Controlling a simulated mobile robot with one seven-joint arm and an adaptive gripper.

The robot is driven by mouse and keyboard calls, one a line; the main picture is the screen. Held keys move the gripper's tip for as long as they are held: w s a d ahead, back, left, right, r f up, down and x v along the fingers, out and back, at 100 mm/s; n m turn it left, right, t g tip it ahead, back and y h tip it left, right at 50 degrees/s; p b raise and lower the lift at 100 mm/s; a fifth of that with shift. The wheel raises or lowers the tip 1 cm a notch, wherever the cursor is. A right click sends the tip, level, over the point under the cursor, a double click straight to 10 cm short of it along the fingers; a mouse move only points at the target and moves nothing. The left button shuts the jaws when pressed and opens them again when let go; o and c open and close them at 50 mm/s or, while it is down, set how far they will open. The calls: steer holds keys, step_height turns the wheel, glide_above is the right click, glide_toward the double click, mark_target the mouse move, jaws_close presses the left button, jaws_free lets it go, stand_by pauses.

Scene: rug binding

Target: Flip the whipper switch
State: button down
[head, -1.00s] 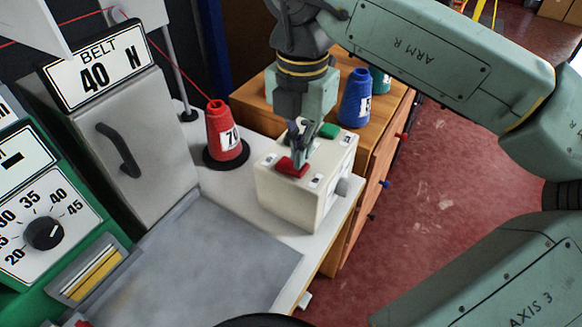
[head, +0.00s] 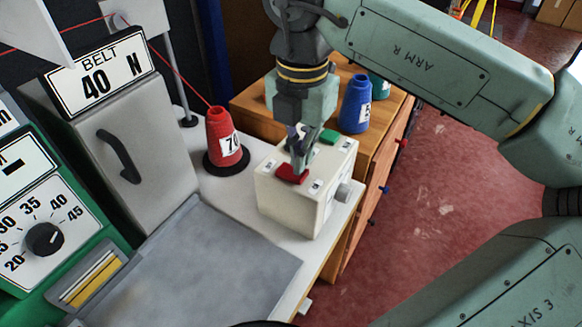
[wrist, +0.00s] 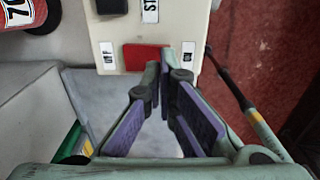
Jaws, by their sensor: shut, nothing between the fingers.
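In the wrist view the red rocker (wrist: 146,57) lies between labels; the left one seems to read OFF, and the right one is partly covered. My gripper (head: 299,168) points down with its fingertips together and nothing between them. The tips are at the red rocker's right part, touching or just above it; I cannot tell which. In the wrist view my gripper (wrist: 165,72) covers the rocker's right end.
A red thread cone (head: 222,142) stands left of the box, its thread running up left. A blue cone (head: 355,103) stands on the wooden cabinet (head: 252,112) behind. A grey machine with a BELT display (head: 98,82) stands at left. Red floor lies to the right.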

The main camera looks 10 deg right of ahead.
steer(key=shift+f+b, duration=1.1)
steer(key=shift+f, duration=0.05)
stand_by(0.7)
steer(key=shift+r, duration=0.1)
steer(key=shift+r+p, duration=2.15)
steer(key=shift+r, duration=1.35)
steer(key=shift+f, duration=0.1)
